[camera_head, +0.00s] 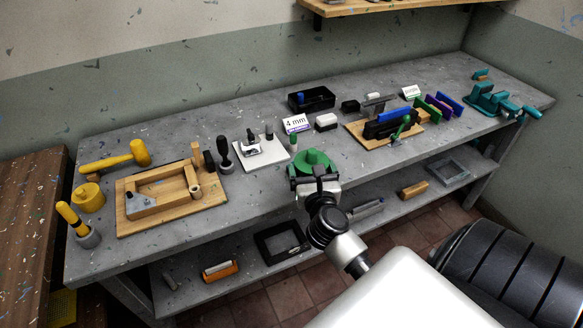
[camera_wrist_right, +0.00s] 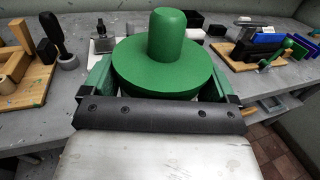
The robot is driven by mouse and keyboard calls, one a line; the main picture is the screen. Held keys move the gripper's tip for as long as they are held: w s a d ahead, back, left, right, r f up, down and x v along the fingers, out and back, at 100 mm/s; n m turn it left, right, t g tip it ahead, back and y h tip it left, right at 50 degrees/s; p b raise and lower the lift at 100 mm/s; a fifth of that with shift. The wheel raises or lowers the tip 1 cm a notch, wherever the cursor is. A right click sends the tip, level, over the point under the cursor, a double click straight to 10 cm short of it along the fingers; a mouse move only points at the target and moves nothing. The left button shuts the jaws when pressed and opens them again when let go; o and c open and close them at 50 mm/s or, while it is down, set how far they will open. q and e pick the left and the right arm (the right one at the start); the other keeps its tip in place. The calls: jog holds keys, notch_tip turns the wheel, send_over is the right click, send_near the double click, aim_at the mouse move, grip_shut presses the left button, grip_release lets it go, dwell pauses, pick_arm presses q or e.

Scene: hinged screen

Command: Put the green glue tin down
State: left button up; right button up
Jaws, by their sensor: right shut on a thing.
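The green glue tin (camera_head: 316,157) has a wide round body and a knob-like top. It is upright at the front edge of the grey workbench, near the middle, in the head view. My right gripper (camera_head: 316,181) is shut on it. In the right wrist view the tin (camera_wrist_right: 165,62) fills the middle, with the green fingers of my right gripper (camera_wrist_right: 160,90) on both sides of it. The tin's underside is hidden, so I cannot tell whether it touches the bench. My left gripper is not in view.
Left of the tin are a white board (camera_head: 262,158) with small tools and a wooden board (camera_head: 205,209) with a frame. A "4 mm" card (camera_head: 296,124) stands behind. A wooden board with clamps (camera_head: 415,139) and a teal vise (camera_head: 492,100) are at right. Bare bench (camera_head: 338,148) lies right of the tin.

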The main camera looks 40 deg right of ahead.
jog(key=shift+s+d+r, duration=0.6)
jog(key=shift+s+d, duration=0.05)
jog(key=shift+d, duration=0.05)
jog(key=s+a+r+n+t+y, duration=0.1)
jog(key=s+a+n+y, duration=0.3)
jog(key=a, duration=0.7)
jog(key=s+a+r+n+t+y, duration=0.1)
jog(key=s+a+n+y, duration=0.3)
jog(key=a, duration=0.7)
jog(key=w+d+m+h, duration=0.2)
jog(key=d, duration=0.5)
jog(key=w+d+f+m+g+h, duration=0.1)
jog(key=w+d+m+h, duration=0.2)
jog(key=d, duration=0.4)
jog(key=w+d+f+m+g+h, duration=0.1)
jog(key=w+d+m+h, duration=0.2)
jog(key=d, duration=0.5)
